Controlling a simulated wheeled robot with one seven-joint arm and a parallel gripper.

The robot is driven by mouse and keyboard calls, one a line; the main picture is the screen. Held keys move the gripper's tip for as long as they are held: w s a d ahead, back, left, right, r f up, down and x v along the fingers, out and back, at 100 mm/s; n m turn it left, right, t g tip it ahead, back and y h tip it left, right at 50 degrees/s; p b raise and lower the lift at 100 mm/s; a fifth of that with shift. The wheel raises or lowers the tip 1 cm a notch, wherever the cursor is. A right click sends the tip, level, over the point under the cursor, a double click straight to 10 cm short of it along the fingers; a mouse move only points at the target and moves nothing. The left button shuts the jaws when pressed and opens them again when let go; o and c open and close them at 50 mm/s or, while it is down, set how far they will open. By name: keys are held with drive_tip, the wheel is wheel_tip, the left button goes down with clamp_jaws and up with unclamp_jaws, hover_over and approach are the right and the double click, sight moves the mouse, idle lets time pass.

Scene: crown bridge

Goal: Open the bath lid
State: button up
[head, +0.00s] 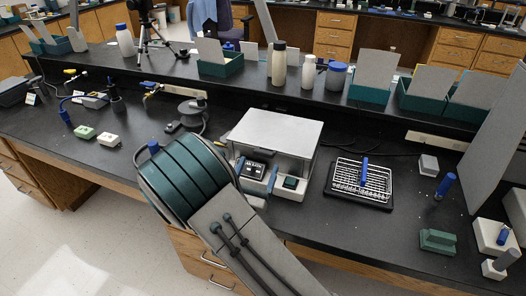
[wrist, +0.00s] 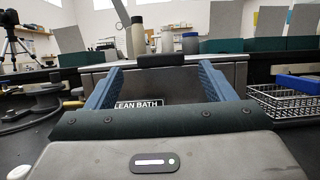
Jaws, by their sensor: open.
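The bath (head: 295,180) is a light grey box on the black bench, with a dark label reading "CLEAN BATH" (wrist: 138,104) on its front. Its flat grey lid (head: 275,130) lies level across the top and looks closed. In the wrist view, a dark handle bar (wrist: 160,61) sits at the lid's front edge. My gripper (head: 257,172) is at the front of the bath, open and empty. Its two blue fingers (wrist: 159,70) stand wide apart, with the handle seen between their tips. I cannot tell whether the fingers touch anything. My arm hides the bath's lower left front.
A wire basket on a black tray (head: 360,184) with a blue handle stands close to the right. A grey round device (head: 191,112) is to the left. Bottles (head: 279,64) and teal bins (head: 369,92) line the raised shelf behind. Some bare bench shows further right.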

sight(262, 156)
drive_tip(key=x, duration=0.5)
drive_tip(key=shift+w+d+r, duration=0.1)
drive_tip(key=shift+w+r, duration=0.1)
drive_tip(key=shift+w, duration=0.1)
